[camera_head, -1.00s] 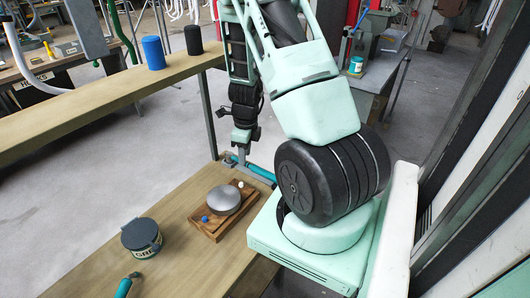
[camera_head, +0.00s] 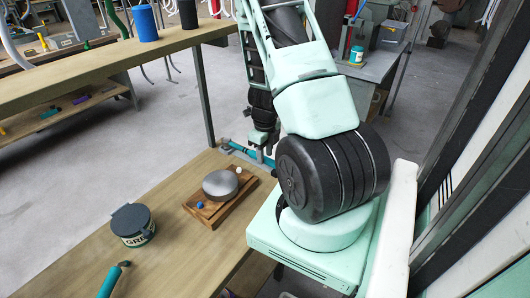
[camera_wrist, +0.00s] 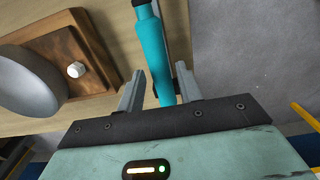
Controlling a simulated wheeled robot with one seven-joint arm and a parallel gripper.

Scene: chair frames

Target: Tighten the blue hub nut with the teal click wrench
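A teal wrench (camera_head: 238,148) lies along the far edge of the near table. My gripper (camera_head: 264,152) is at its right part. In the wrist view the teal handle (camera_wrist: 154,50) runs between the two fingers of my gripper (camera_wrist: 160,88). The fingers are apart, with a gap on the left of the handle and little or none on the right. The small blue nut (camera_head: 199,205) sits on a wooden board (camera_head: 207,215), at the front left of a grey dome (camera_head: 221,183). In the wrist view the blue nut is out of sight.
A white nut (camera_head: 239,170) is on the board behind the dome; it also shows in the wrist view (camera_wrist: 76,70). A long bench (camera_head: 100,75) with blue and black cylinders runs behind.

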